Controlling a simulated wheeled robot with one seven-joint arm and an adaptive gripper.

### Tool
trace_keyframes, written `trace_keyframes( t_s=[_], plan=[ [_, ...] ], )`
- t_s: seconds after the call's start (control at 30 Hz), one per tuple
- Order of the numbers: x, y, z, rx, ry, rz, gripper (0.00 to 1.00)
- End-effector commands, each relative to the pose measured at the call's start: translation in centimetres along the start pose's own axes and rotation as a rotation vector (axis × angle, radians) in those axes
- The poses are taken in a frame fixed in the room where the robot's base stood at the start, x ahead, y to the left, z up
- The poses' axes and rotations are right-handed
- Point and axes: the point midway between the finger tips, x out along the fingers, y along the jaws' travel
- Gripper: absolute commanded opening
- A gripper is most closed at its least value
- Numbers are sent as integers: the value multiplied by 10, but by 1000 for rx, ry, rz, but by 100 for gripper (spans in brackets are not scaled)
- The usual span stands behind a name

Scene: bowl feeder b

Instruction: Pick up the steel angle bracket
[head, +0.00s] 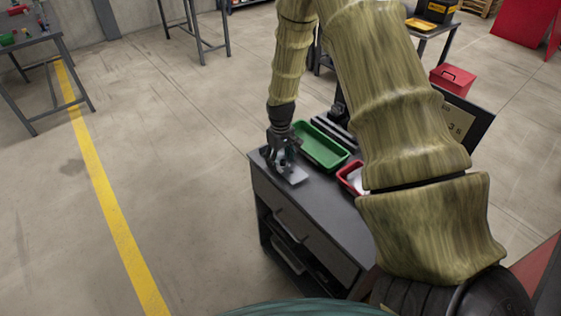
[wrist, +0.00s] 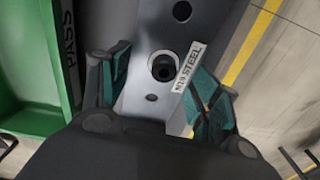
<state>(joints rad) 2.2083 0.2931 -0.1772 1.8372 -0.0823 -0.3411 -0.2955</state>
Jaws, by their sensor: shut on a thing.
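The steel angle bracket (wrist: 150,100) is a grey metal piece with holes and a label reading "STEEL". In the wrist view it lies between the two teal-padded fingers of my gripper (wrist: 165,95), which is shut on it. In the head view my gripper (head: 284,160) points down at the left end of the dark bench top. The bracket (head: 293,175) shows there as a light grey plate under and beside the fingers. Whether it touches the bench top I cannot tell.
A green tray (head: 320,147) marked "PASS" in the wrist view lies just right of my gripper in the head view. A red tray (head: 352,178) is further right, partly hidden by my arm. The dark bench (head: 310,199) has drawers. Open floor lies left.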

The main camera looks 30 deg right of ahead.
Motion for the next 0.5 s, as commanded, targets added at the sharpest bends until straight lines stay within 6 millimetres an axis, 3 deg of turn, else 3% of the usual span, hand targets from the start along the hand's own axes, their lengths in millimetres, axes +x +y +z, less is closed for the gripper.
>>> trace_keyframes(
  t_s=[0.5],
  plan=[
    [-26,0,-1,-1,2,0,26]
  ],
)
